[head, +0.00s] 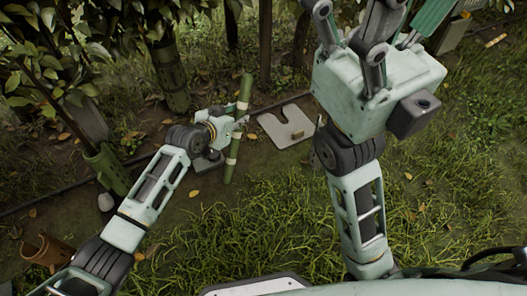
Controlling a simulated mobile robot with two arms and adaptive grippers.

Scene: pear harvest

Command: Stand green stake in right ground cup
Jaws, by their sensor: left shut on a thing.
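My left gripper (240,122) is shut on the green stake (233,155), gripping it around its middle. The stake is a slim green rod with pale bands, nearly upright and leaning slightly, its top to the right of its foot. I cannot tell whether its lower end touches the ground. A grey plate (270,126) with a notch lies just right of the stake, with a small tan block (297,134) at it. I cannot clearly make out the right ground cup. My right gripper (378,30) is large and close at the top; its fingertips are cut off.
Green tubes (108,171) surround tree trunks on the left and at the back (171,78). A brown pot (47,250) stands at lower left. A dark hose (50,198) runs along the bed. Open grass (265,220) lies in front of the stake.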

